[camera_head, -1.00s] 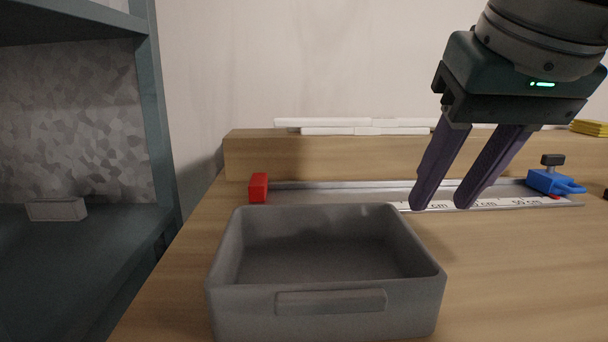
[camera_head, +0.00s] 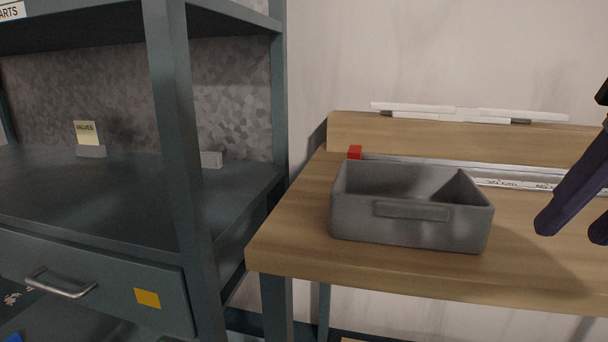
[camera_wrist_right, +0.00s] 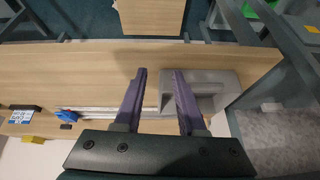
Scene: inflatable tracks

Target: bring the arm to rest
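My right gripper (camera_head: 572,212) is at the right edge of the head view, partly cut off, above the workbench. In the right wrist view its two purple fingers (camera_wrist_right: 159,72) are spread apart with nothing held between them. The grey bin (camera_head: 410,238) stands on the workbench, left of the gripper in the head view. Its inside is partly in shadow and looks empty. In the right wrist view the bin (camera_wrist_right: 218,82) shows behind and beside one finger. My left gripper is in neither view.
The wooden workbench (camera_head: 290,235) carries a metal ruler rail (camera_head: 510,183) with a red end stop (camera_head: 354,152). White strips (camera_head: 470,114) lie on the raised ledge behind. A dark shelf unit (camera_head: 185,200) with a drawer stands on the left. A blue clamp (camera_wrist_right: 66,115) shows in the right wrist view.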

